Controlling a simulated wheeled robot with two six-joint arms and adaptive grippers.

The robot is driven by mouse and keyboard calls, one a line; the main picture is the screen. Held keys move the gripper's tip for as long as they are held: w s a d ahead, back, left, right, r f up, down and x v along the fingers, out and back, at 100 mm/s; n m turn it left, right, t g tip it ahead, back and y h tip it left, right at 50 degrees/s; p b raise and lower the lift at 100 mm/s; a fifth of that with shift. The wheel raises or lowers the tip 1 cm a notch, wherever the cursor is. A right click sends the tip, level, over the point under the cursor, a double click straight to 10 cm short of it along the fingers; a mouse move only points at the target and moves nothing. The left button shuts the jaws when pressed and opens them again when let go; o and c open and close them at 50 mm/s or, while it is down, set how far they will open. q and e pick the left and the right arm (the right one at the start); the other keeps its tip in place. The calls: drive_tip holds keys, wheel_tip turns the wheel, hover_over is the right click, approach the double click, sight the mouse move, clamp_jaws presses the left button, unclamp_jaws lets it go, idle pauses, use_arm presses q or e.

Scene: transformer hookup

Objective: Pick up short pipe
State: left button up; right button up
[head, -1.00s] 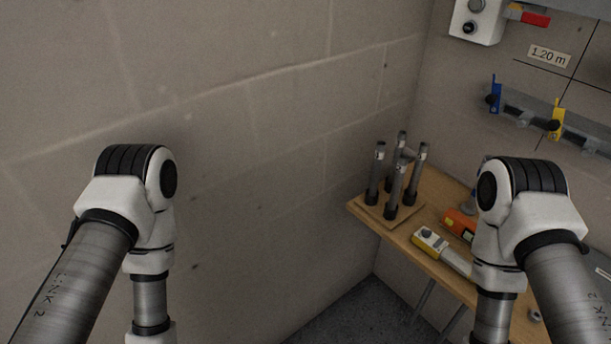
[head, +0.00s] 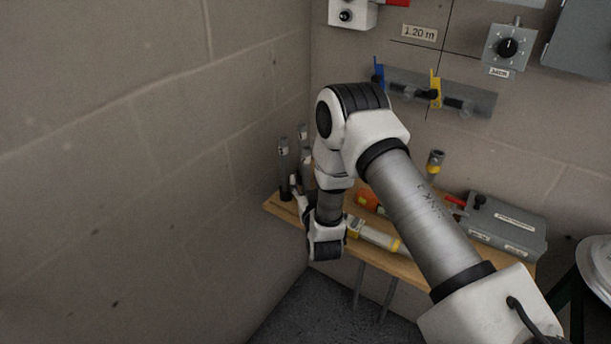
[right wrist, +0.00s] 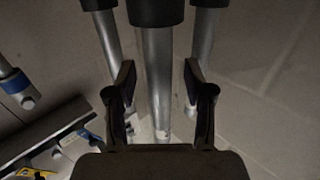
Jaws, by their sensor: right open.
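Several grey upright pipes stand at the left end of the wooden table in the head view, one of them the left pipe (head: 284,160). I cannot tell from their visible parts which is the short pipe. My right gripper (right wrist: 158,78) is open. In the right wrist view a grey pipe (right wrist: 158,65) with a dark collar at the picture's top runs between its two fingers, with gaps on both sides. More pipes show left and right of it. In the head view my right arm hides part of the pipes and most of the gripper. My left gripper is out of view.
The wooden table (head: 404,269) also bears a yellow-and-white tool (head: 375,236), an orange item (head: 367,199) and a grey box (head: 505,228). A wall rail (head: 466,100) with blue and yellow clamps hangs above. A block wall stands close on the left.

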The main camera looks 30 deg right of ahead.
clamp_jaws()
idle(0.3)
